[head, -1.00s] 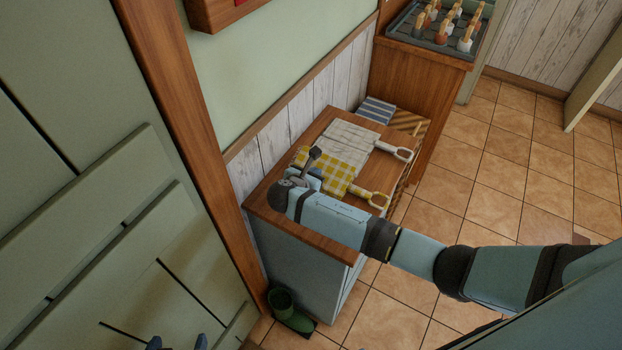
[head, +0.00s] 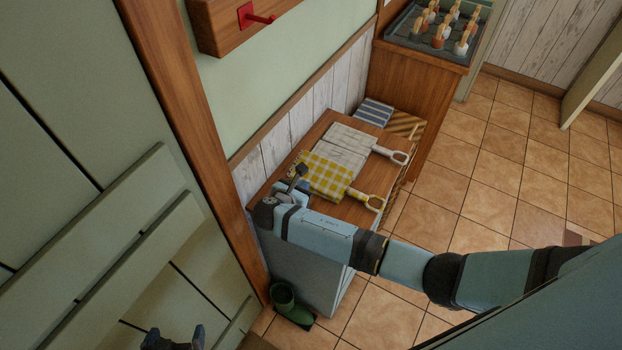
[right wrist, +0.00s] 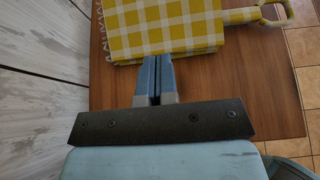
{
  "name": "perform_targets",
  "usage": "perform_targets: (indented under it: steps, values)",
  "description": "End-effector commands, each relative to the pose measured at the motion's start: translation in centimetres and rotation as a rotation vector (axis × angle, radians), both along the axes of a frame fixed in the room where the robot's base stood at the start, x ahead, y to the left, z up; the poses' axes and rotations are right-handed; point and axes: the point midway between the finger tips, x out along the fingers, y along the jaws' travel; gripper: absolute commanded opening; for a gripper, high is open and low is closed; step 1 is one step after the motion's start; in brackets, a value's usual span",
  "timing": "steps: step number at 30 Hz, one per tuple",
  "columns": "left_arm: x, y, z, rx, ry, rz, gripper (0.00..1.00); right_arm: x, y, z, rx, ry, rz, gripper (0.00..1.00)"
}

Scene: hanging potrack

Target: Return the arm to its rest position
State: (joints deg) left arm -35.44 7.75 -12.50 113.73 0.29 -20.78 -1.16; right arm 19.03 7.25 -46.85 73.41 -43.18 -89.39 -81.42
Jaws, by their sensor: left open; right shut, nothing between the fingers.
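My right arm reaches in from the right in the head view, over the wooden-topped cabinet (head: 330,212). My right gripper (head: 299,174) is at the cabinet's left end, beside a yellow-and-white checked board-like item (head: 322,174) with a looped yellow handle. In the right wrist view the right gripper's fingers (right wrist: 154,80) are together with nothing between them, over the brown top just short of the checked item (right wrist: 165,27). I cannot tell whether they touch it. My left gripper (head: 174,338) shows at the bottom left edge, its two fingers apart and empty.
A white item with a looped handle (head: 352,144) lies behind the checked one. A red hook (head: 257,17) is on a wooden wall rail. Green boots (head: 288,302) stand on the floor by the cabinet. A tray of small items (head: 437,38) is at the back. Tiled floor at right is clear.

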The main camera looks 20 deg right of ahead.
Motion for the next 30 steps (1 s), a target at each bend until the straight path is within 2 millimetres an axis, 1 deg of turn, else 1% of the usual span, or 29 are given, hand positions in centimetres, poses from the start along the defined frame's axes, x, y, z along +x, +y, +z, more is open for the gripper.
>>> perform_targets:
  steps: [1, 3, 18, 20, 23, 25, 26, 27, 29, 30]
  values:
    - [-0.1, 0.0, 0.6, 0.000, 0.001, 0.001, 0.94, -0.2, 0.3, 0.5, 0.001, 0.001, 0.000, 0.00]
    - [-0.1, 0.0, 0.8, 0.000, 0.001, 0.001, 0.94, -0.4, 0.6, 0.6, 0.001, 0.000, 0.000, 0.00]
    - [-0.3, -0.1, 0.6, -0.001, 0.006, 0.003, 0.94, -0.5, 0.6, 0.4, 0.001, 0.000, 0.000, 0.00]
    - [-0.3, -0.1, 0.6, -0.001, 0.006, 0.003, 0.94, -0.8, 0.7, 0.4, 0.016, -0.003, -0.007, 0.00]
    - [-0.3, -0.1, 0.6, -0.002, 0.006, 0.002, 0.94, -2.6, 1.0, -0.1, 0.118, -0.018, -0.056, 0.00]
    - [-0.3, -0.1, 0.6, -0.002, 0.005, 0.002, 0.94, -5.0, 1.1, -0.4, 0.261, -0.046, -0.137, 0.00]
    - [-0.2, -0.1, 0.6, -0.002, 0.005, 0.002, 0.94, -6.2, 1.2, -0.5, 0.336, -0.061, -0.184, 0.00]
    - [-0.2, -0.1, 0.7, -0.002, 0.004, 0.002, 0.94, -8.0, 1.1, -0.5, 0.445, -0.087, -0.261, 0.00]
    - [-0.1, -0.1, 0.7, -0.003, 0.002, 0.002, 0.94, -11.0, 0.8, -0.1, 0.614, -0.129, -0.397, 0.00]
    - [-0.1, -0.1, 0.8, -0.003, 0.001, 0.002, 0.94, -12.9, 0.4, 0.3, 0.723, -0.160, -0.498, 0.00]
